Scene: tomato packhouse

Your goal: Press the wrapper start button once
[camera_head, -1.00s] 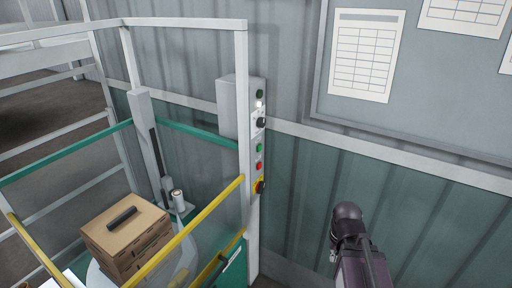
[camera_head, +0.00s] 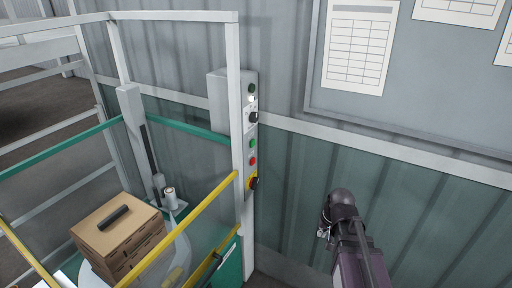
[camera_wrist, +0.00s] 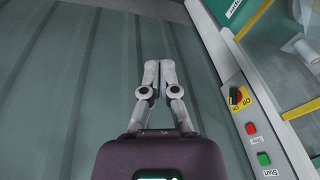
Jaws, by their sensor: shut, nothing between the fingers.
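The wrapper's control panel (camera_head: 250,132) is a narrow grey box on the guard frame post. Its green button (camera_head: 252,143) sits above a red button (camera_head: 252,161). In the wrist view the panel appears upside down, with the green button (camera_wrist: 263,158) labelled Start and the red button (camera_wrist: 250,128) labelled Stop. My gripper (camera_wrist: 158,65) is shut and empty in front of the corrugated wall, to the left of the panel in the wrist view and apart from it. In the head view my gripper (camera_head: 322,232) shows only in small part, right of and below the panel.
A yellow-backed switch (camera_head: 252,183) is below the red button; a black knob (camera_head: 253,117) and white lamp (camera_head: 251,100) are above the green one. A yellow rail (camera_head: 190,226) and stacked cartons (camera_head: 118,228) are at left. The wall (camera_head: 295,205) between panel and arm is clear.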

